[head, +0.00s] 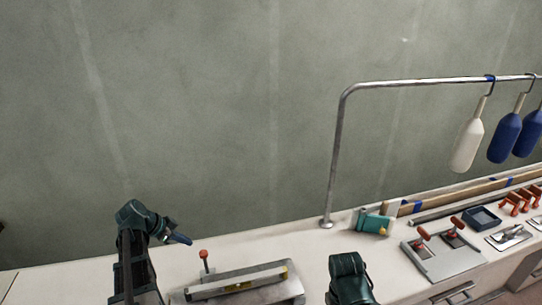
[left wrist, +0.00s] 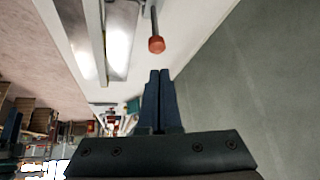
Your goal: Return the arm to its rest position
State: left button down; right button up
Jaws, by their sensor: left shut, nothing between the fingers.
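My left gripper (head: 180,239) is above the left part of the bench in the head view, with its fingers pointing right. In the left wrist view its two dark fingers (left wrist: 164,72) lie together, shut, with nothing between them. A red-knobbed lever (head: 204,256) stands just right of the fingertips in the head view. The red knob (left wrist: 156,44) shows just beyond the fingertips in the left wrist view, apart from them. Part of my right arm shows at the bottom middle of the head view; its gripper is not in view.
A metal tray with a spirit level (head: 245,284) lies on the white bench (head: 310,262). A teal device (head: 372,222) stands near a metal rail (head: 332,160) with hanging white (head: 467,146) and blue fenders (head: 505,138). A plate with red-handled switches (head: 440,262) lies at right.

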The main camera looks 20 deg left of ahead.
pick_arm(q)
jog(key=d+f+g, duration=0.2)
jog(key=d, duration=1.1)
jog(key=s+d+n+g+y, duration=0.1)
jog(key=s+d, duration=0.3)
jog(key=d, duration=0.4)
jog(key=s+d+f+n+g+y, duration=0.1)
jog(key=s+d, duration=0.3)
jog(key=d, duration=0.5)
jog(key=s+d+n+g+y, duration=0.1)
jog(key=s+d+y, duration=0.2)
jog(key=d, duration=0.6)
jog(key=shift+s+d+f+n+g, duration=0.15)
jog(key=shift+s+f+n+g, duration=0.2)
jog(key=shift+s, duration=0.25)
